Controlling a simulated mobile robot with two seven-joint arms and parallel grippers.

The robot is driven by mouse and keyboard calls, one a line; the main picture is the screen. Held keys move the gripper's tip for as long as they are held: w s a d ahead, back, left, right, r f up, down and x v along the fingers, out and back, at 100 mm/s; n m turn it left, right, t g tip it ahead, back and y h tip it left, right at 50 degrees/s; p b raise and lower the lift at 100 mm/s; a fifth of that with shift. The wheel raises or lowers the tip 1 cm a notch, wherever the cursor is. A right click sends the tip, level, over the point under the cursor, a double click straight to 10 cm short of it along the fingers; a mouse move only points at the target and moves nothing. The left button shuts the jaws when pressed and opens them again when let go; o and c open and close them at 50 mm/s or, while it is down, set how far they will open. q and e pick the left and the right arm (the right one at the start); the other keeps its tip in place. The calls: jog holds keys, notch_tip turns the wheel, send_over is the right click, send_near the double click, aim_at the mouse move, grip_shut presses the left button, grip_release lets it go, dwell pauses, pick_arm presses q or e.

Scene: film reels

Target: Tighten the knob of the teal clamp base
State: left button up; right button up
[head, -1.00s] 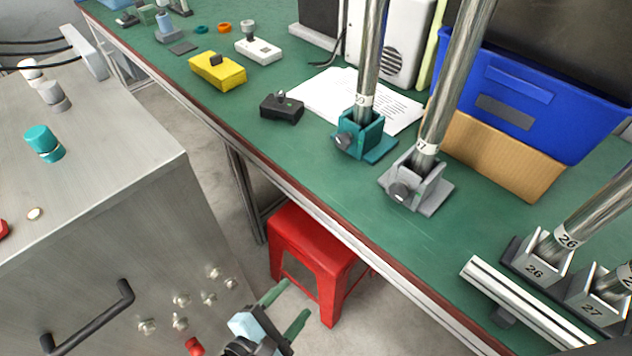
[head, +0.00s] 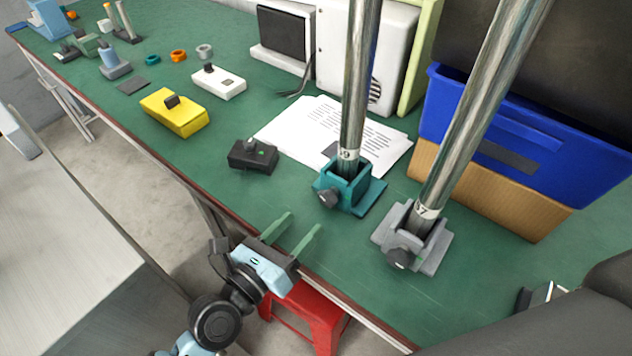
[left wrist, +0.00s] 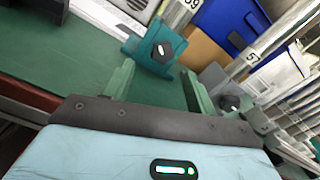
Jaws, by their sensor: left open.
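The teal clamp base (head: 368,194) sits on the green bench with a metal pole standing in it. Its dark knob (head: 328,197) faces the front left. In the left wrist view the teal clamp base (left wrist: 150,45) and its knob (left wrist: 162,51) lie ahead, beyond my open fingers. My left gripper (head: 302,229) is open and empty at the bench's front edge, to the lower left of the knob and apart from it. It also shows in the left wrist view (left wrist: 157,82). My right gripper is not in view.
A grey clamp base (head: 432,250) with its own pole and knob stands just right of the teal one. A black box (head: 253,156) and paper (head: 300,130) lie to the left and behind. A red stool (head: 305,316) stands below the edge. A blue bin (head: 530,135) is at the back right.

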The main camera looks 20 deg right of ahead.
aim_at(325, 201)
pick_arm(q)
jog(key=shift+s, duration=0.15)
jog(key=shift+d+r, duration=0.1)
jog(key=shift+d, duration=0.2)
jog(key=shift+x, duration=3.6)
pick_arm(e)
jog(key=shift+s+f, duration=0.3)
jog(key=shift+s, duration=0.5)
pick_arm(q)
jog(key=shift+c, duration=0.4)
jog(key=c, duration=0.9)
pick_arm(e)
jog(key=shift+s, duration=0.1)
